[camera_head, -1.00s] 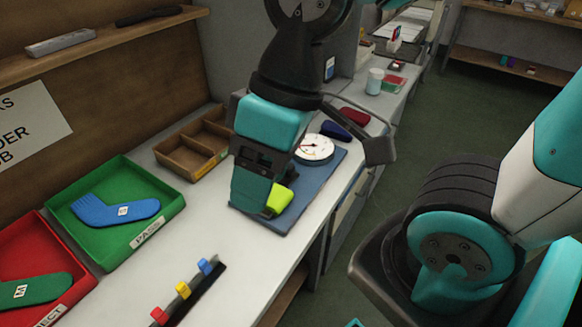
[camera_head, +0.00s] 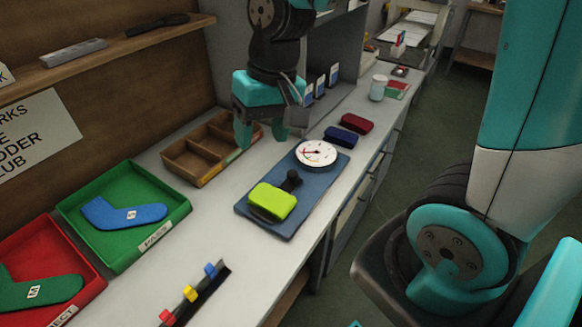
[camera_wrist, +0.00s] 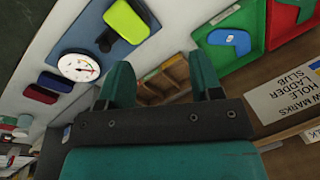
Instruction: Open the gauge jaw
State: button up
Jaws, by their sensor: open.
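The gauge is a white dial (camera_head: 316,153) on a blue base plate (camera_head: 309,196) on the bench. A yellow-green block (camera_head: 272,202), likely the gauge jaw, sits near the plate's front end, with a dark knob (camera_head: 291,180) beside it. In the wrist view the dial (camera_wrist: 79,67) and the yellow-green block (camera_wrist: 125,21) show at upper left. My gripper (camera_head: 261,141) is open and empty, left of the dial, over the bench by the wooden divided tray. Its two teal fingers (camera_wrist: 161,85) stand apart in the wrist view. I cannot tell any gap at the jaw.
A wooden divided tray (camera_head: 215,168) stands left of the plate. A green tray (camera_head: 74,207) holds a blue sock shape, and a red tray (camera_head: 88,265) a green one. Dark blue (camera_head: 337,135) and dark red (camera_head: 357,122) blocks lie behind the dial. Coloured clips (camera_head: 190,293) stand in front.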

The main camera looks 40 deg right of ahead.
jog(key=w+d+f+m+h+p, duration=0.1)
jog(key=w+d+f+m+p, duration=0.15)
jog(key=w+d+m, duration=0.45)
jog(key=m+h, duration=0.1)
jog(key=m, duration=0.1)
send_near(292, 173)
jog(key=shift+g, duration=0.3)
jog(key=f, duration=0.3)
jog(key=f+p, duration=0.1)
jog(key=f, duration=0.5)
jog(key=shift+w+a+f, duration=0.1)
jog(key=shift+w+f, duration=0.1)
jog(key=shift+w, duration=0.05)
